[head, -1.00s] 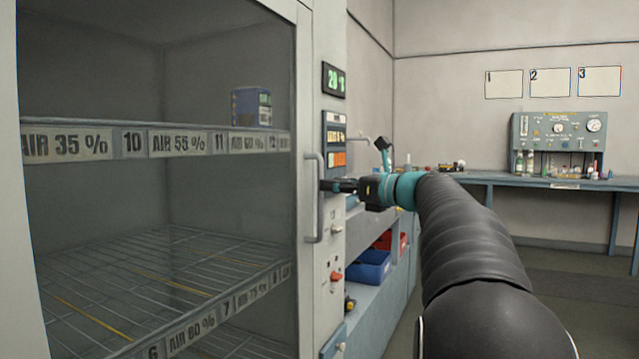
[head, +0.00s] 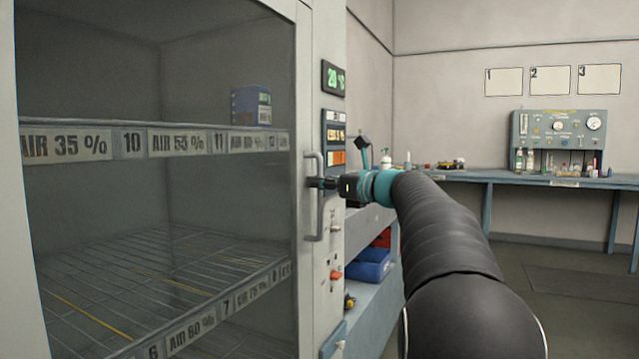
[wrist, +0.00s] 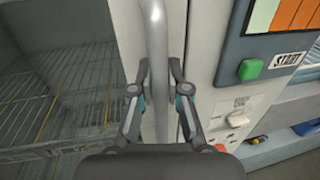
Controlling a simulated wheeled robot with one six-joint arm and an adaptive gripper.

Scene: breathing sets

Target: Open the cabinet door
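The cabinet door (head: 230,190) is a large glass pane in a pale frame at the left, and it looks closed. Its grey vertical bar handle (head: 313,225) is on the door's right edge; it also runs up the middle of the wrist view (wrist: 156,35). My gripper (head: 312,183) is at the handle's mid-height. In the wrist view, the fingers of my gripper (wrist: 160,80) lie on either side of the bar, close against it, and look shut on it. Exact finger contact is hard to see.
A control panel (head: 334,140) with a green display stands right of the door. Wire shelves (head: 160,270) and a blue box (head: 250,105) show behind the glass. Open floor lies at the right, before the blue workbench (head: 550,182).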

